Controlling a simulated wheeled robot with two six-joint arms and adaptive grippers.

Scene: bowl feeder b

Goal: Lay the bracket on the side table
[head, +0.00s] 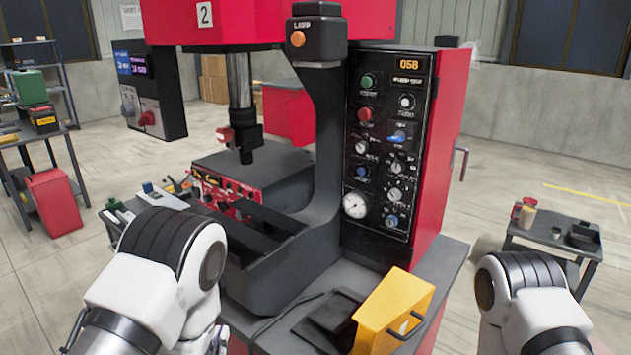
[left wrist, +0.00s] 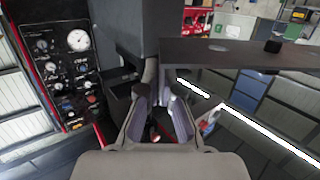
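I cannot make out the bracket for certain in either view. In the left wrist view a dark grey flat bar (left wrist: 235,55) crosses from the fingertips to the right edge; I cannot tell whether it is the bracket or part of the press. My left gripper (left wrist: 157,80) has its fingertips close together beside the bar's near end; whether they grip it is unclear. In the head view a small dark side table (head: 545,232) stands at the right, with a jar (head: 526,215) and a black tray (head: 582,236) on it. My right gripper is out of view.
A red and black press (head: 395,150) with a control panel fills the middle. A yellow box (head: 395,312) with a dark handle sits on its base at the front. Another low table with small items (head: 160,195) stands at left. Open floor lies between press and right table.

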